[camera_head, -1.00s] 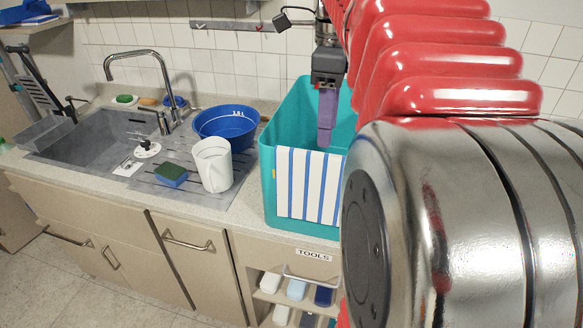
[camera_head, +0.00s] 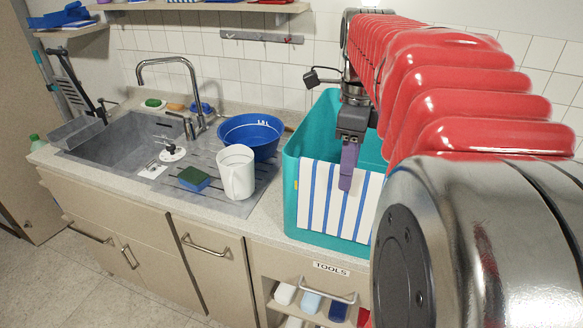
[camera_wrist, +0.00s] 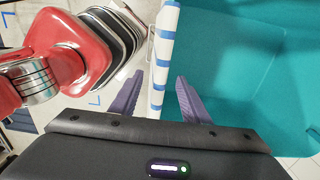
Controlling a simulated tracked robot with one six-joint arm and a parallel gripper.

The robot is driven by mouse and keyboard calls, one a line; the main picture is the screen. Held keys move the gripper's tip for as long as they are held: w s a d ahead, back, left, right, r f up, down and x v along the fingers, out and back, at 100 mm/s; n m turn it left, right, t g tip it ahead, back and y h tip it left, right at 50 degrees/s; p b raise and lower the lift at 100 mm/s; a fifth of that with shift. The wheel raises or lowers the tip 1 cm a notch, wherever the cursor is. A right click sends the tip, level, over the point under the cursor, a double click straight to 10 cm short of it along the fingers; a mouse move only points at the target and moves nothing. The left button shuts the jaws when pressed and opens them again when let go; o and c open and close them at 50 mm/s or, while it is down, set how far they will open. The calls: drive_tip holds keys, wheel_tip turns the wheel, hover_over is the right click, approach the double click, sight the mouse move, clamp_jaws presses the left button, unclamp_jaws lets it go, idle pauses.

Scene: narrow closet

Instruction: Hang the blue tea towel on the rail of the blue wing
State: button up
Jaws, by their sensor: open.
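The tea towel (camera_head: 333,205) is white with blue stripes. It hangs over the near rim of a teal crate (camera_head: 304,143) on the worktop. My gripper (camera_head: 347,182) points down at the towel's top edge and overlaps it in the head view. In the wrist view the towel shows as a narrow striped band (camera_wrist: 164,45) along the rim. There my gripper (camera_wrist: 160,80) is open, with one purple finger on each side of this band, apart from it. I cannot make out a rail of a blue wing in these views.
Left of the crate are a blue bowl (camera_head: 249,133), a white jug (camera_head: 236,172), a sponge (camera_head: 194,178) and the sink (camera_head: 125,137). A hook strip (camera_head: 262,37) is on the wall. The TOOLS shelf (camera_head: 330,268) is below the crate.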

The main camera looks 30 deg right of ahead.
sight(344, 203)
wheel_tip(344, 203, down, 3)
drive_tip(key=shift+r, duration=0.1)
drive_tip(key=shift+c, duration=0.4)
clamp_jaws()
idle(0.4)
